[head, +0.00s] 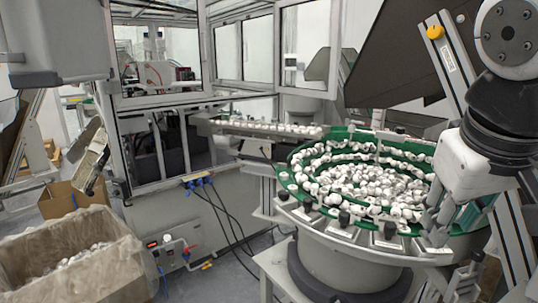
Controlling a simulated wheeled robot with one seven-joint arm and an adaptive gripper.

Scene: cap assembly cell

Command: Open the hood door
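The machine hood is a silver-framed enclosure with clear panes, at the upper left and middle of the head view. One framed pane (157,58) faces left of the corner post. Another framed pane (305,45) stands at the right end, above the feed track. I cannot tell which pane is the hood door, or whether any is ajar. No handle is clear. My gripper (441,226) hangs at the right over the bowl's right rim, well apart from the hood panes. Its fingers blend with the metal behind them, so their opening cannot be told.
A round feeder bowl (290,181) with a green rim holds many white caps. A track (262,128) carries caps toward the machine. A lined carton (100,260) stands lower left, with cables (222,215) beside it. A dark slanted panel (415,45) is upper right.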

